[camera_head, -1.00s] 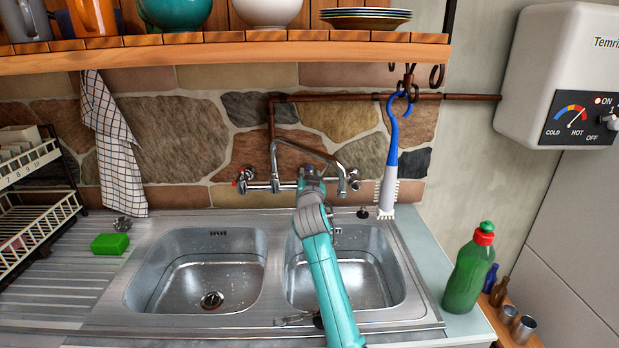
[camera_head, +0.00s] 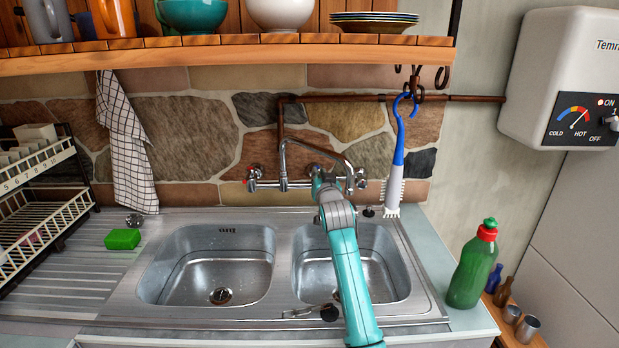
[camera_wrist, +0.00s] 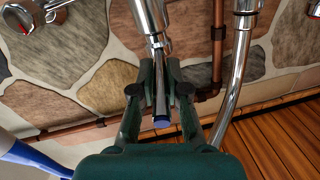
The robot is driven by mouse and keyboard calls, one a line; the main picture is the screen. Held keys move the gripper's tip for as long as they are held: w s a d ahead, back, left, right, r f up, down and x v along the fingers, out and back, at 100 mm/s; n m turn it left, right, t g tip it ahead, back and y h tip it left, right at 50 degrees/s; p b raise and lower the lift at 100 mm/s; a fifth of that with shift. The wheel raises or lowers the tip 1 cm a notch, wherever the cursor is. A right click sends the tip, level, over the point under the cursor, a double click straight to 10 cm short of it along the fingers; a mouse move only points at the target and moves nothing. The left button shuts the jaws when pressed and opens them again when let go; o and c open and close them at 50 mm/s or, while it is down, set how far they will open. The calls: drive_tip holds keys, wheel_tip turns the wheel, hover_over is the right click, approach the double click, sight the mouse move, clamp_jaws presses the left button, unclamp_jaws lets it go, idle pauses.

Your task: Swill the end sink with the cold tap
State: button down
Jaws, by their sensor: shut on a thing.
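A chrome wall mixer tap (camera_head: 283,172) stands on the stone wall behind two steel basins. Its spout (camera_head: 326,153) slants right, with its end toward the right sink (camera_head: 385,270). The left sink (camera_head: 190,275) is empty. No running water shows. My gripper (camera_head: 318,174) reaches up to the tap over the right sink and covers part of it. In the wrist view, my gripper (camera_wrist: 160,92) is shut on a slim chrome tap lever (camera_wrist: 162,119) with a dark blue tip. A red-marked fitting (camera_wrist: 25,22) shows at the upper left there.
A blue and white brush (camera_head: 396,165) hangs from a hook right of the tap. A green bottle (camera_head: 471,270) stands on the right counter. A green sponge (camera_head: 122,239) lies on the drainer. A wooden shelf (camera_head: 220,52) with crockery overhangs the tap.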

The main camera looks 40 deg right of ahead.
drive_tip(key=c, duration=1.2)
unclamp_jaws()
drive_tip(key=shift+s, duration=0.1)
drive_tip(key=v, duration=1.2)
drive_tip(key=shift+f, duration=0.1)
